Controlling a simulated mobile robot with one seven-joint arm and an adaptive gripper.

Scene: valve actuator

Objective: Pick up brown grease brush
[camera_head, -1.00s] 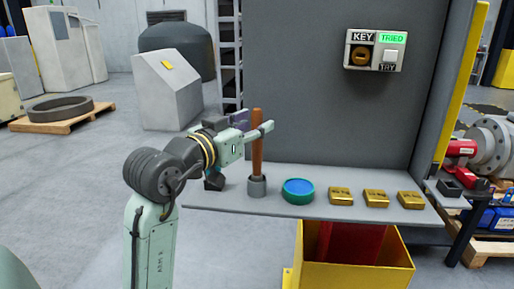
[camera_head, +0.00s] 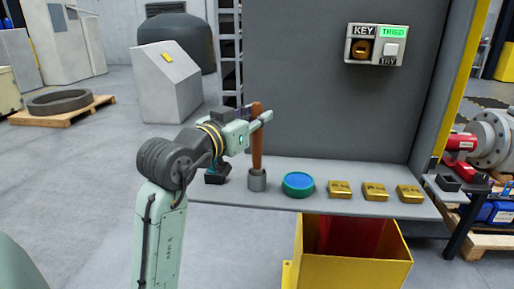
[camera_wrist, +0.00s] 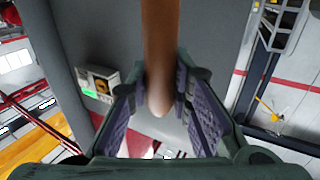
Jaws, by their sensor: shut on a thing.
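The brown grease brush (camera_head: 257,146) stands nearly upright on the grey shelf (camera_head: 325,205), its lower end in a small grey cup (camera_head: 257,180). My gripper (camera_head: 259,121) reaches in from the left and is shut on the upper part of the brown handle. In the wrist view, the brown handle (camera_wrist: 160,45) runs down between the two dark ridged finger pads of my gripper (camera_wrist: 160,103). The brush's bristles are hidden, and I cannot tell whether its lower end touches the cup's bottom.
A dark object (camera_head: 215,174) is left of the cup. A grey panel with a key box (camera_head: 376,46) rises behind. A yellow bin (camera_head: 350,265) stands below.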

